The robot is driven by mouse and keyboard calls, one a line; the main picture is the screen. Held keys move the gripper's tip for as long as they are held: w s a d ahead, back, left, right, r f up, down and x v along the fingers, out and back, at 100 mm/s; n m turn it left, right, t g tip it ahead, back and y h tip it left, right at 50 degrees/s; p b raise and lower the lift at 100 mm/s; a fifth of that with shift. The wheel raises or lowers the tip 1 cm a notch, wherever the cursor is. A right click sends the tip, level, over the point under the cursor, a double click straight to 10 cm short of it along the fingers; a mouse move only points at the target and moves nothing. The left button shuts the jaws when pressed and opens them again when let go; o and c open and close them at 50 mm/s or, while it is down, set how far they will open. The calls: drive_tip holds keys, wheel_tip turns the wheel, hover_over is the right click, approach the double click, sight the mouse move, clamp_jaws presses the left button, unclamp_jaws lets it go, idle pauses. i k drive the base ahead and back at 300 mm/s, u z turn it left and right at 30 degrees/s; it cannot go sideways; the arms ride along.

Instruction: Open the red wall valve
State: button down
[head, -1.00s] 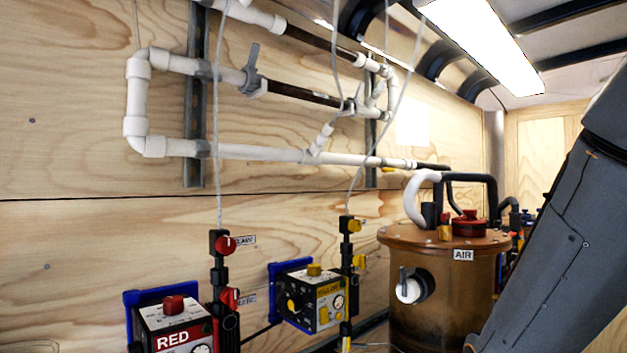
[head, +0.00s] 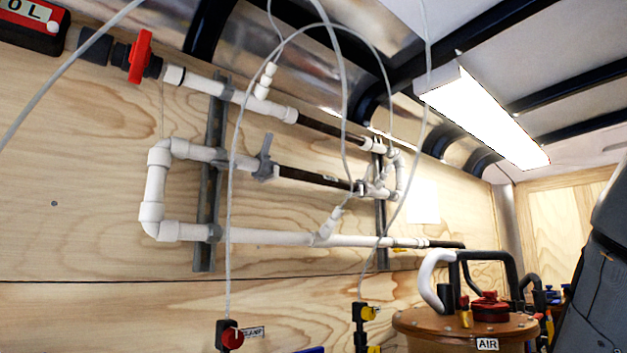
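The red wall valve (head: 140,57) is at the upper left of the head view, high on the plywood wall. Its red handle stands upright, across the line of the white pipe (head: 200,85) that runs from it down to the right. A dark fitting joins it on its left side. My gripper is not in view. Part of my dark grey arm shows at the right edge, far from the valve.
A grey-handled valve (head: 265,160) sits on the middle pipe. Thin hoses hang in front of the pipes. A copper-coloured tank (head: 465,325) marked AIR stands at lower right. A ceiling lamp (head: 485,115) is at upper right.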

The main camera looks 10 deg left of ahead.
sight(141, 50)
drive_tip(key=u, duration=1.8)
